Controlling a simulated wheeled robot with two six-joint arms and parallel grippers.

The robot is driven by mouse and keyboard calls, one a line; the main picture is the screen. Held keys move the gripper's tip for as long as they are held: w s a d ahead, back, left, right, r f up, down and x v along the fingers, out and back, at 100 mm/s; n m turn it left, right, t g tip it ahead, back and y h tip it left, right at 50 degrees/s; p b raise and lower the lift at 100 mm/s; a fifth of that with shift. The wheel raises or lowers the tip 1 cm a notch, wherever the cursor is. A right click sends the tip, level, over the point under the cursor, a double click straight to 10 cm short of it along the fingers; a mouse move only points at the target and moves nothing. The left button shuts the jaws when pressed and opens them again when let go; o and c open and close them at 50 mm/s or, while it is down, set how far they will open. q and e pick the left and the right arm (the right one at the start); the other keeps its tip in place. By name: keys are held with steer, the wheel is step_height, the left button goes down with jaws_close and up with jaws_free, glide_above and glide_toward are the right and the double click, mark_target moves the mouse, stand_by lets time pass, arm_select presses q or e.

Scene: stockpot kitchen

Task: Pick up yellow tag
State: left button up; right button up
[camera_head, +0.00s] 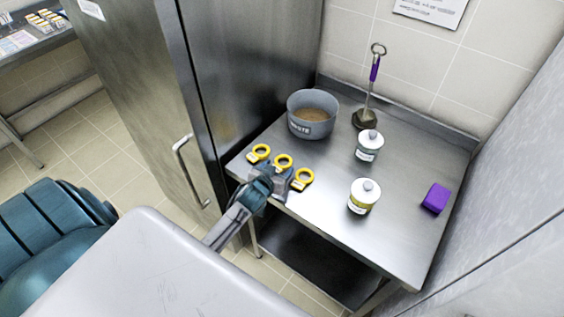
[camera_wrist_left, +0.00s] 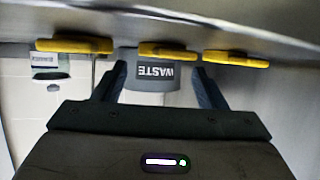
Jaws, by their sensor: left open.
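Three yellow ring-shaped tags lie in a row near the front left edge of the steel table: a left tag (camera_head: 259,152), a middle tag (camera_head: 282,161) and a right tag (camera_head: 302,180). My left gripper (camera_head: 270,173) is open at the table edge, just in front of the middle tag. In the left wrist view, which is upside down, the middle tag (camera_wrist_left: 167,49) shows between the two open fingers (camera_wrist_left: 157,80), with another yellow tag on each side. I cannot tell whether the fingers touch it. My right gripper is not in view.
A grey pot labelled WASTE (camera_head: 311,115) stands behind the tags. Two white lidded jars (camera_head: 369,147) (camera_head: 363,197), a purple-handled tool (camera_head: 373,85) and a purple block (camera_head: 435,198) are on the table (camera_head: 400,238). A steel cabinet (camera_head: 150,90) stands close on the left.

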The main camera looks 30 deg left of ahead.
mark_target(286, 158)
arm_select(q)
steer(key=p+x, duration=0.1)
steer(key=x, duration=0.2)
steer(key=shift+w+a, duration=0.1)
steer(key=shift+w+a+f+p, duration=0.1)
steer(key=shift+w+f+p, duration=0.25)
steer(key=shift+w, duration=0.15)
steer(key=shift+s, duration=0.1)
steer(key=shift+c, duration=0.3)
steer(key=c, duration=0.7)
steer(key=shift+r, duration=0.1)
